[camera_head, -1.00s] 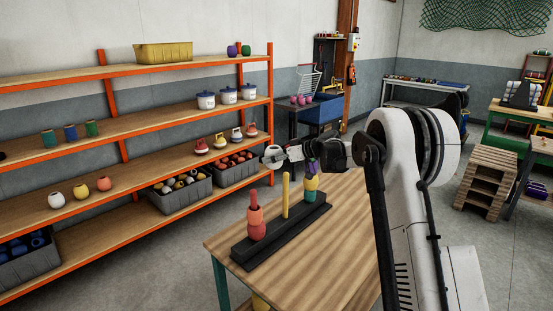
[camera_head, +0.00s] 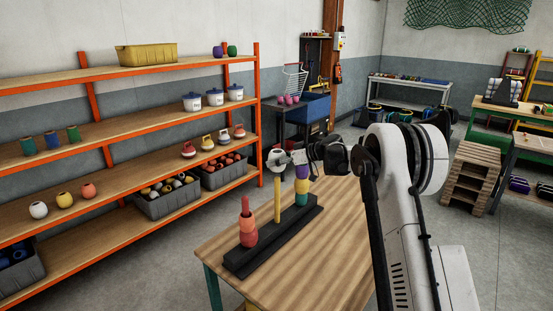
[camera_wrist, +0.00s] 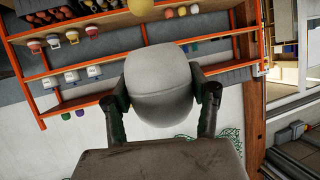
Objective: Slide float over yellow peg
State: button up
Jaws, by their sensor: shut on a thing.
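My gripper (camera_head: 287,157) is shut on a white float (camera_head: 273,158), which also fills the middle of the wrist view (camera_wrist: 160,85) between the two fingers. In the head view the float appears just above the top of the upright yellow peg (camera_head: 277,200). I cannot tell whether it touches the peg or is centred over it. The peg is bare and stands in the middle of a dark base (camera_head: 271,240). A red peg (camera_head: 245,207) with red and orange floats (camera_head: 248,231) stands at the near end. Stacked floats (camera_head: 302,186) stand at the far end.
The base stands on a wooden table (camera_head: 307,262) with bare top to its right. Orange-framed shelves (camera_head: 140,153) with pots, floats and grey bins run along the left wall. Wooden pallets (camera_head: 467,177) stand at the right.

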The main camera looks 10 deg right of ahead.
aim_at(279, 178)
jog(key=shift+f, duration=1.05)
jog(key=shift+f+b, duration=2.6)
jog(key=shift+f, duration=0.45)
jog(key=o, duration=1.3)
jog(key=v, duration=1.2)
